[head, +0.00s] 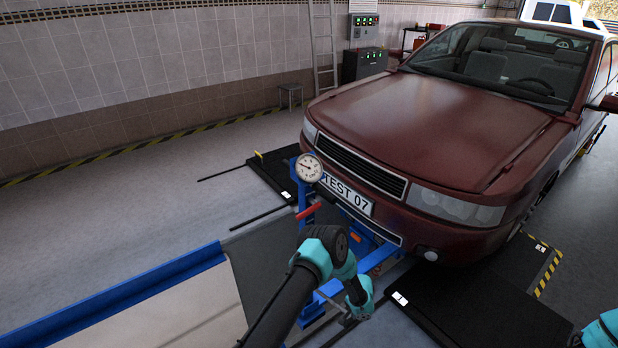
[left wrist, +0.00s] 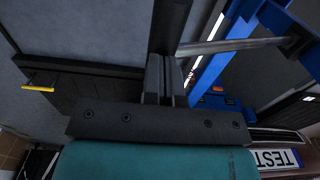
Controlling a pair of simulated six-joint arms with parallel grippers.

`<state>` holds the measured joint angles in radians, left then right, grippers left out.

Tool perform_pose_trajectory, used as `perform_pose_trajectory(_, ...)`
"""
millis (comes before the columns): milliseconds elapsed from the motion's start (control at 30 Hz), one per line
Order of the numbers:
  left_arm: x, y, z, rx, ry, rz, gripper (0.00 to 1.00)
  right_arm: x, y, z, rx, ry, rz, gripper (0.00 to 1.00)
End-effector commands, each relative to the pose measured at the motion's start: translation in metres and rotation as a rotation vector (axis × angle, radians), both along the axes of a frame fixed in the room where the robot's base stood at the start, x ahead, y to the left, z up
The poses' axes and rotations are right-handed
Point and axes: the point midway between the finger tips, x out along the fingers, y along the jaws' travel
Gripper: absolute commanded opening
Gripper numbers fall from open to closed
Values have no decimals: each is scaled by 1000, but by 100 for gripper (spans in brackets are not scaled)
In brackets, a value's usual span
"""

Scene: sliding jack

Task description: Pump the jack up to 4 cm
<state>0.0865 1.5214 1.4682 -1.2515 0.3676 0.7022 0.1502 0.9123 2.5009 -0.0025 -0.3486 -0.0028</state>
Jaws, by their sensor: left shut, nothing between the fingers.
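The blue jack (head: 378,259) stands under the front of the red car (head: 430,130). Its blue frame also shows in the left wrist view (left wrist: 262,22). A round white dial gauge (head: 308,167) and a red handle (head: 309,211) are on its left side; the dial is too small to read. My left gripper (left wrist: 166,66) is shut and empty, its two fingers side by side. A dark bar (left wrist: 172,25) lies just beyond the fingertips, with a grey rod (left wrist: 235,44) running to the blue frame. I cannot tell whether the fingers touch the bar. My right gripper is out of view.
Black platforms (head: 480,296) lie on the floor beside the jack. A blue-edged pit rail (head: 150,287) runs at lower left. A control cabinet (head: 362,63), ladder and stool (head: 290,93) stand by the wall.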

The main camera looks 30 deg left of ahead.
Motion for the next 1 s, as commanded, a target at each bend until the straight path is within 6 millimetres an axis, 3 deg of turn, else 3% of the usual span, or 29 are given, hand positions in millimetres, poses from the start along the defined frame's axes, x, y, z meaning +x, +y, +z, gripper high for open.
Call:
perform_pose_trajectory(267,1,4,6,0,1,1,0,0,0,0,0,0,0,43)
perform_pose_trajectory(1000,16,37,73,0,0,1,0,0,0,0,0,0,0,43)
